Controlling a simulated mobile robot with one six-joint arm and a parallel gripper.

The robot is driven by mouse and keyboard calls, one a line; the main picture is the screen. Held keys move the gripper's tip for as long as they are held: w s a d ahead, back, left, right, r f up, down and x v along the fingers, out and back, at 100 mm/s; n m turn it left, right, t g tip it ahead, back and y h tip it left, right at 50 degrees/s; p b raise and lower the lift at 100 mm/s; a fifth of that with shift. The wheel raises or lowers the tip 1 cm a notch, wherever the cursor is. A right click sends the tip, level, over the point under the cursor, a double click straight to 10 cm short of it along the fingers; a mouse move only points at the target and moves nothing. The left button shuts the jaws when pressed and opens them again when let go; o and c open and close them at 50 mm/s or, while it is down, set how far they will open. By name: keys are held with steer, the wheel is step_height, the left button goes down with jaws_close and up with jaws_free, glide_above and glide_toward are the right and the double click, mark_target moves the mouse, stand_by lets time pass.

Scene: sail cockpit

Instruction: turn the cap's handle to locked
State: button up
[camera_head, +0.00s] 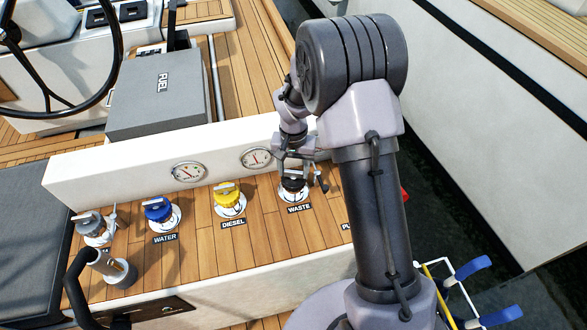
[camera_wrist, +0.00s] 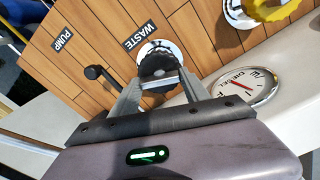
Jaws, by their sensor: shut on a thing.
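The black waste cap (camera_head: 293,185) sits in a white ring on the teak deck, behind the WASTE label (camera_head: 299,209). The same black cap (camera_wrist: 158,66) shows in the wrist view, with its WASTE label (camera_wrist: 139,36) beside it. My gripper (camera_head: 292,170) is over this cap from above. In the wrist view my gripper (camera_wrist: 157,82) has its two fingers closed in on the top of the cap, gripping its handle.
A yellow diesel cap (camera_head: 229,196), a blue water cap (camera_head: 158,208) and a grey cap (camera_head: 90,224) stand in a row to the left. A white coaming with gauges (camera_head: 188,172) rises close behind. A black knob (camera_wrist: 94,72) stands near the PUMP label (camera_wrist: 63,40).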

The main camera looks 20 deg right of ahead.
steer(key=o, duration=1.4)
steer(key=shift+r, duration=0.1)
step_height(320, 180, up, 17)
steer(key=p, duration=0.6)
steer(key=shift+r, duration=0.15)
